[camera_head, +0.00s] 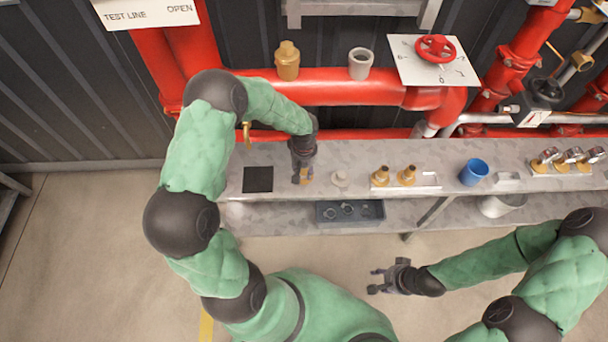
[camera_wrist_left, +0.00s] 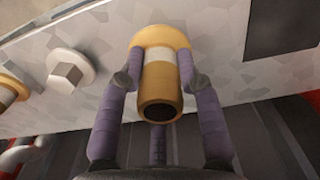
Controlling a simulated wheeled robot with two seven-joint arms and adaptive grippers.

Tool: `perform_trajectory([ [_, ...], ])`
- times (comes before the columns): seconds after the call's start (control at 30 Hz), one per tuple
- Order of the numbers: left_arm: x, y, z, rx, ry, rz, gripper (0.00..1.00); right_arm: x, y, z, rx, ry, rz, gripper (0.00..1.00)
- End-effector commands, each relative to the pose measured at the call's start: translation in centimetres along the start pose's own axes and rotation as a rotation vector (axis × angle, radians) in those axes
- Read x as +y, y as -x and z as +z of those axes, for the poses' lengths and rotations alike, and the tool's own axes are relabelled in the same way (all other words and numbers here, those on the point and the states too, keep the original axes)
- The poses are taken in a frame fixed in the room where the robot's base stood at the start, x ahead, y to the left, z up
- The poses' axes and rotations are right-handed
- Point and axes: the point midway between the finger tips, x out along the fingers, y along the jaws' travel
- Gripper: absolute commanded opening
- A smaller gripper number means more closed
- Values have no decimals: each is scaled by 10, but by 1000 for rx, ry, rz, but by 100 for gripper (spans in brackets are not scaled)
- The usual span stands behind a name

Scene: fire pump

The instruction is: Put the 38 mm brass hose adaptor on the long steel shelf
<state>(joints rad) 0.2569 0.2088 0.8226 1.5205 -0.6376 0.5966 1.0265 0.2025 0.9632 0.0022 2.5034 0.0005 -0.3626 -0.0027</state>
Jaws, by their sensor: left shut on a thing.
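My left gripper (camera_head: 303,176) is shut on a brass hose adaptor (camera_wrist_left: 160,90), a hollow fitting with a pale band. Its open end faces the left wrist camera, with fingers on both sides. In the head view only a little of its brass shows. It is over the long steel shelf (camera_head: 330,153), between a black square and a pale fitting; whether it touches the surface I cannot tell. Two other brass fittings (camera_head: 394,176) stand on a light plate further right. My right gripper (camera_head: 376,281) is open and empty, over the floor.
The black square (camera_head: 258,179) lies left of the left gripper, the pale fitting (camera_head: 340,178) close on its right. A blue cup (camera_head: 473,172) and gauges (camera_head: 568,158) stand further right. A grey tray (camera_head: 350,212) sits on the lower level. Red pipes (camera_head: 340,92) run behind.

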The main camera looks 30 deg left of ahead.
Motion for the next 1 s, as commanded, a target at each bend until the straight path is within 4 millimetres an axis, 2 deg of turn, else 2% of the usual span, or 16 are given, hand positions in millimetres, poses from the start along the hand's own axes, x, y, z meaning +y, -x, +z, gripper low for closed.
perform_trajectory([
  [0.03,0,-14,1,-3,-1,-2,0,3,-8,0,0,0,0,40],
  [0.1,0,-22,1,-3,-1,-2,0,4,-13,0,-1,0,0,40],
  [0.53,0,-26,1,-1,-1,-1,0,6,-16,0,0,0,0,40],
  [0.57,0,-26,2,-3,-1,-2,41,5,-15,0,-1,0,0,40],
  [0.6,0,-25,2,-3,-1,-2,52,5,-15,0,-1,0,0,40],
  [0.63,0,-25,2,-3,-1,-2,59,5,-15,0,-1,0,0,40],
  [1.0,0,-24,2,-3,-1,-2,59,5,-13,0,-1,0,0,40],
])
